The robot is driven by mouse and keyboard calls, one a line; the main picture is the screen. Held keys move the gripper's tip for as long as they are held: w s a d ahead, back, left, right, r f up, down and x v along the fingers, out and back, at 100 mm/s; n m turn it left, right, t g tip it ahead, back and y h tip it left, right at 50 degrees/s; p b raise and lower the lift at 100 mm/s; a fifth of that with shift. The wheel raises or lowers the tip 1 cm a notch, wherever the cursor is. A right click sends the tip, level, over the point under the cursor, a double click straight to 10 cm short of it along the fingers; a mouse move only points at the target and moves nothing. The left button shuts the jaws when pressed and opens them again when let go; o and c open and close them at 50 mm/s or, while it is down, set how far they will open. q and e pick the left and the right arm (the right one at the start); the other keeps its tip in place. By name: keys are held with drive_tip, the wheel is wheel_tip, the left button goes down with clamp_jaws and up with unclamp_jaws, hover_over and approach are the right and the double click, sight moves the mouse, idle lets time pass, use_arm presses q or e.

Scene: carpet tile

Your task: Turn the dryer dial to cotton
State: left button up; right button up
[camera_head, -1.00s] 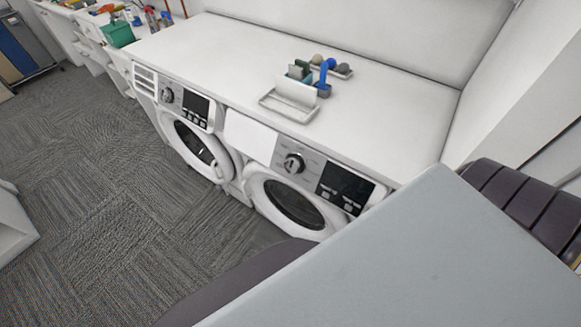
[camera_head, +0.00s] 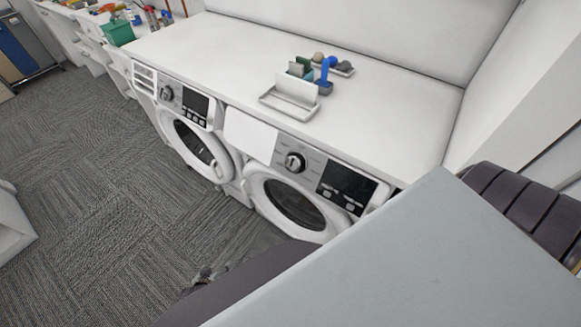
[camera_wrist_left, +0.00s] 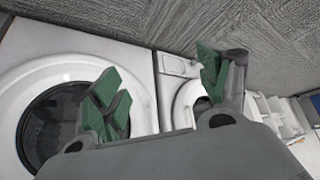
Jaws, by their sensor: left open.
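Two white front-loading machines stand side by side under a white counter in the head view. The left machine (camera_head: 228,172) has a round dial (camera_head: 167,94) and a dark display. The right machine (camera_head: 254,190) has a round dial (camera_head: 294,163) beside a dark display (camera_head: 345,187). The panel lettering is too small to read, so I cannot tell which is the dryer. My left gripper (camera_head: 203,277) just shows at the bottom, apart from both machines. In the left wrist view its green-padded fingers (camera_wrist_left: 161,88) are spread and empty, before a round machine door (camera_wrist_left: 60,112). My right gripper is out of view.
The white counter (camera_head: 215,50) holds a white tray (camera_head: 287,108) with small items and a blue object (camera_head: 323,78). A green box (camera_head: 118,33) sits at the far left. Grey carpet (camera_head: 100,190) in front of the machines is clear.

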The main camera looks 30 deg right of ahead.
use_arm(q)
drive_tip(key=w+d+r+m+t+h+b, duration=0.15)
drive_tip(key=w+d+r, duration=0.25)
drive_tip(key=d+r, duration=0.5)
drive_tip(key=w+d+r+m+h, duration=0.1)
drive_tip(key=w+d+r+h, duration=0.2)
drive_tip(key=d+r, duration=0.6)
drive_tip(key=s+d+r+m+h, duration=0.2)
drive_tip(key=s+d+r, duration=0.2)
drive_tip(key=r, duration=0.8)
drive_tip(key=s+d+r+m+g+h, duration=0.1)
drive_tip(key=s+d+r, duration=0.3)
drive_tip(key=r, duration=0.8)
drive_tip(key=shift+d+r+m+h, duration=0.2)
drive_tip(key=shift+d+m+h, duration=0.35)
drive_tip(key=shift+d+h, duration=0.3)
drive_tip(key=shift+w+d, duration=0.15)
drive_tip(key=shift+d, duration=0.05)
approach(291, 166)
drive_tip(key=shift+d, duration=0.75)
drive_tip(key=shift+w+a+f+x, duration=0.1)
drive_tip(key=shift+x, duration=1.4)
drive_tip(key=shift+w+a+f+x, duration=0.1)
drive_tip(key=shift+x, duration=1.35)
drive_tip(key=shift+w+a+f+x, duration=0.1)
drive_tip(key=shift+x, duration=1.4)
